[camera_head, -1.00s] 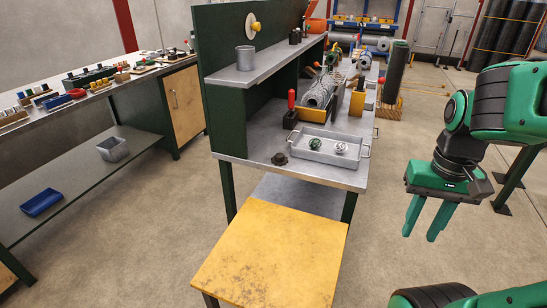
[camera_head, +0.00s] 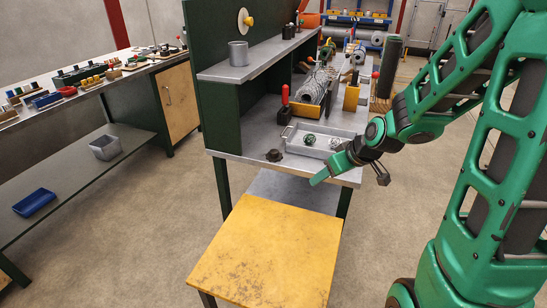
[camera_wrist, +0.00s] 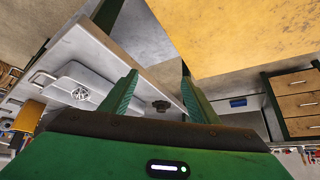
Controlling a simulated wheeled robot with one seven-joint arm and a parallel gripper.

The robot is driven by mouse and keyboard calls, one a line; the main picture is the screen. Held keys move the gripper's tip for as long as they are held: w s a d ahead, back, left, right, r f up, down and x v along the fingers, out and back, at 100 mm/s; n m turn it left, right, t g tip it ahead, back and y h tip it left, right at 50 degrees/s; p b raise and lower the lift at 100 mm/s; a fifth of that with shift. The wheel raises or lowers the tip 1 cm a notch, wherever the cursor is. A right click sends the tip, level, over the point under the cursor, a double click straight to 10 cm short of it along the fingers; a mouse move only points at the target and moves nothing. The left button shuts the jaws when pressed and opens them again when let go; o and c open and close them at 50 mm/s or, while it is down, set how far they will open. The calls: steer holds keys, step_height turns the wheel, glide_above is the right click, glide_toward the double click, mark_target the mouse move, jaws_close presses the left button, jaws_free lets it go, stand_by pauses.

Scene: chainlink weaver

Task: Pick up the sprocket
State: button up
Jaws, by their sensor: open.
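A small dark piece with a lobed edge, which looks like the sprocket (camera_head: 274,155), lies on the grey workbench near its front edge, left of a metal tray. It also shows in the wrist view (camera_wrist: 161,105), in the gap between my fingers but beyond them. My gripper (camera_head: 320,177) is open and empty, in front of the tray's right part and right of the dark piece. Its two green fingers stand apart in the wrist view (camera_wrist: 160,75). The tray (camera_head: 325,156) holds a green round part (camera_head: 309,139) and a silver round part (camera_head: 335,143).
A yellow worn table (camera_head: 265,255) stands in front of the grey workbench (camera_head: 237,150). A red-handled clamp (camera_head: 285,100) stands behind the tray. A shelf with a grey cup (camera_head: 238,53) overhangs the bench's left part. My arm covers the right side of the head view.

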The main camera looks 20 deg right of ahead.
mark_target(276, 152)
steer(key=w+a+f+t, duration=0.1)
steer(key=w+a, duration=0.2)
steer(key=w, duration=0.4)
steer(key=w+a+f+t+y, duration=0.1)
steer(key=w+a+f+t, duration=0.1)
steer(key=w, duration=0.5)
steer(key=w+a+f+n+t+y, duration=0.1)
steer(key=w+a+f+t, duration=0.1)
steer(key=w+a, duration=0.2)
steer(key=shift+w+a, duration=0.1)
steer(key=shift+w, duration=1.65)
steer(key=shift+r, duration=0.1)
steer(key=c, duration=1)
steer(key=shift+c, duration=0.2)
